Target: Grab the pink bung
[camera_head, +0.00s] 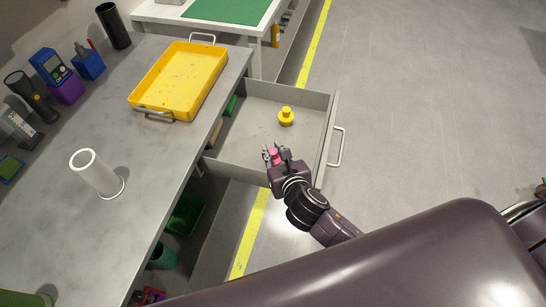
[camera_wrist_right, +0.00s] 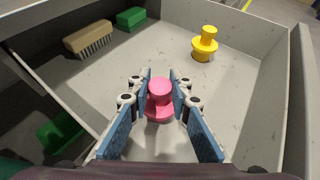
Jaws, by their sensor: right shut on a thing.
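The pink bung (camera_wrist_right: 159,98) is between the blue-padded fingers of my right gripper (camera_wrist_right: 160,90) in the right wrist view. The fingers are shut on its narrower upper part, and its wider base shows below them. In the head view, the pink bung (camera_head: 274,155) shows as a small pink spot at the tip of my right gripper (camera_head: 277,154), at the near end of the open grey drawer (camera_head: 312,98). I cannot tell whether its base touches the drawer floor. My left gripper is not in view.
A yellow bung (camera_head: 286,116) stands in the drawer. A brush (camera_wrist_right: 89,39) and a green block (camera_wrist_right: 131,18) lie along the drawer's left side. The drawer walls surround my gripper. A yellow tray (camera_head: 183,78) and a white tube (camera_head: 97,174) are on the workbench.

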